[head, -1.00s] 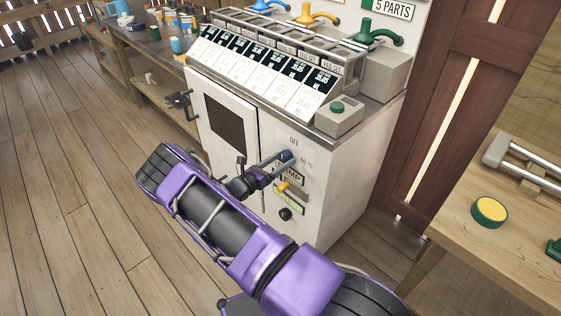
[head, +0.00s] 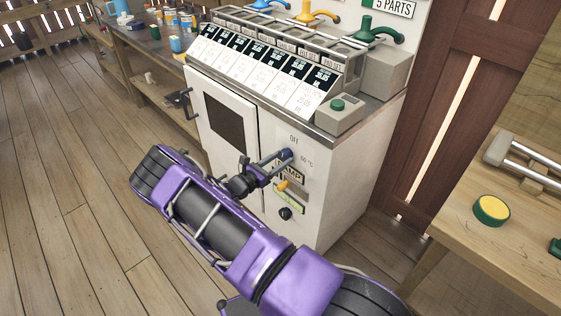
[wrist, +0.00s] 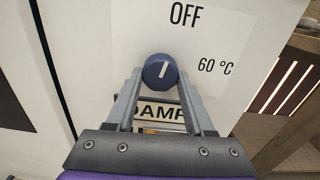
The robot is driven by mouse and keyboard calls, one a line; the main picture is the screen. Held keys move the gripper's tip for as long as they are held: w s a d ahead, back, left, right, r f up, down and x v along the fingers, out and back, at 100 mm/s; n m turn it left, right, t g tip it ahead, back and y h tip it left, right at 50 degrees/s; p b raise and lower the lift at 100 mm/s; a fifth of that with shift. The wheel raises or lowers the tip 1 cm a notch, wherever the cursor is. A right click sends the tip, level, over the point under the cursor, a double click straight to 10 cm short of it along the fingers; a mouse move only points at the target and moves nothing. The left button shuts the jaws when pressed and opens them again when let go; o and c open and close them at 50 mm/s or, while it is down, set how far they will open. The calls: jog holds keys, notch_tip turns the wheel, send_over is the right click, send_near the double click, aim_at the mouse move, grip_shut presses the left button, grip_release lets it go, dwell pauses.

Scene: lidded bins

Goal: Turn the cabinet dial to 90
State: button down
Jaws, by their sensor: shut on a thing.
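The dial is a round dark blue knob (wrist: 160,72) with a white pointer line, on the white cabinet (head: 345,190) front. In the wrist view its line points up, tilted slightly right, between the printed "OFF" and "60 °C" but nearer "OFF". No 90 mark is visible; the lower labels are partly hidden. My gripper (wrist: 159,78) is shut on the knob, one finger on each side. In the head view the knob (head: 286,155) shows at the tip of my gripper.
A yellow-orange knob (head: 283,186) and a black knob (head: 285,213) sit below the dial. A cabinet door with a dark window (head: 223,115) is at left. A wooden table (head: 505,245) with a yellow button (head: 491,209) stands at right. Open floor lies at left.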

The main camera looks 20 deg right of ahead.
jog(key=m, duration=0.3)
jog(key=shift+a+m+b, duration=0.1)
jog(key=shift+m+b, duration=0.3)
jog(key=m, duration=0.4)
jog(key=shift+w+m, duration=0.15)
jog(key=shift+m, duration=0.15)
jog(key=m, duration=0.3)
jog(key=shift+r, duration=0.1)
jog(key=shift+w+m, duration=0.1)
jog(key=shift+m, duration=1.9)
jog(key=shift+c, duration=1.4)
grip_release()
jog(key=shift+r, duration=0.1)
